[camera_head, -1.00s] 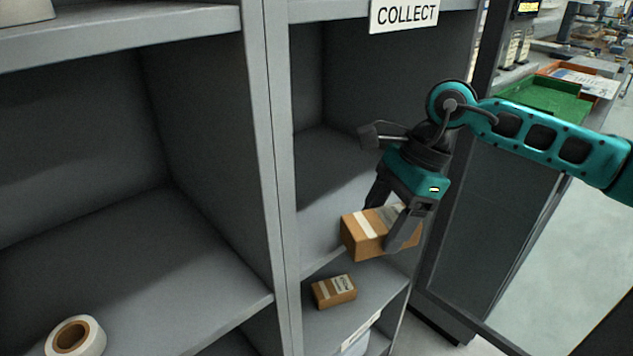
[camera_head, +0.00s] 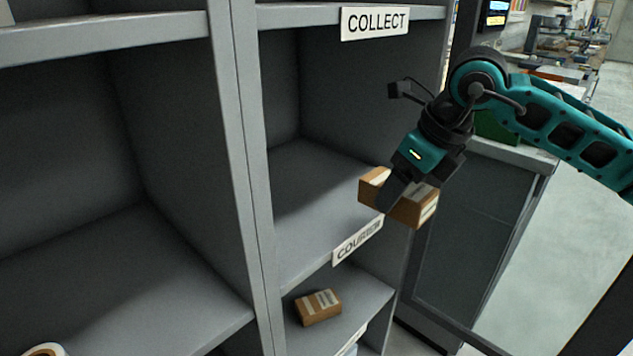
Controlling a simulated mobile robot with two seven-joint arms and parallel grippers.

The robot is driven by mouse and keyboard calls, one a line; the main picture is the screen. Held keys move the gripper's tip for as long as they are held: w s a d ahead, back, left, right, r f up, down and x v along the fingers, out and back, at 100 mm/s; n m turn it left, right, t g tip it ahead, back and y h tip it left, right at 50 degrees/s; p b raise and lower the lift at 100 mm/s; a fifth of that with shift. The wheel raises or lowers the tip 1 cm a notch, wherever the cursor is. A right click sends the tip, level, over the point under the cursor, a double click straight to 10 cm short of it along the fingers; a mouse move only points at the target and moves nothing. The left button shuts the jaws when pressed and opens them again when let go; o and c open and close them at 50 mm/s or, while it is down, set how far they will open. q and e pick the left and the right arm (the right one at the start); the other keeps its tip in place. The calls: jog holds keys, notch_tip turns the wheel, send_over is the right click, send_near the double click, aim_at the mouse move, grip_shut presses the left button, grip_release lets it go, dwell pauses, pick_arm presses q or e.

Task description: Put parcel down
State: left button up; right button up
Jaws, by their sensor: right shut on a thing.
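My right gripper (camera_head: 408,192) comes in from the right and is shut on a brown cardboard parcel (camera_head: 417,208) with pale tape and a label. The parcel is held at the right front of the shelf compartment (camera_head: 310,205) under the COLLECT sign (camera_head: 375,22). From this angle I cannot tell whether it touches the shelf. The gripper's dark finger hides part of the parcel. My left gripper is not in view.
A second brown box (camera_head: 318,307) lies on the shelf below. A COURIER label (camera_head: 357,240) is on the middle shelf's front edge. A grey upright divider (camera_head: 247,150) stands left. The middle shelf looks empty.

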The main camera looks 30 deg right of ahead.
jog(key=w+a, duration=0.1)
jog(key=w, duration=0.4)
jog(key=w+a+f, duration=0.1)
jog(key=w+a, duration=0.1)
jog(key=w, duration=0.3)
jog(key=w+a+f, duration=0.1)
jog(key=w+a, duration=0.1)
jog(key=w, duration=0.3)
jog(key=shift+w+a+f+p, duration=0.25)
jog(key=shift+p, duration=0.05)
notch_tip(320, 180, down, 4)
jog(key=shift+w+f+b, duration=0.1)
jog(key=shift+f+b, duration=0.1)
jog(key=shift+b, duration=0.25)
jog(key=shift+w+f, duration=0.1)
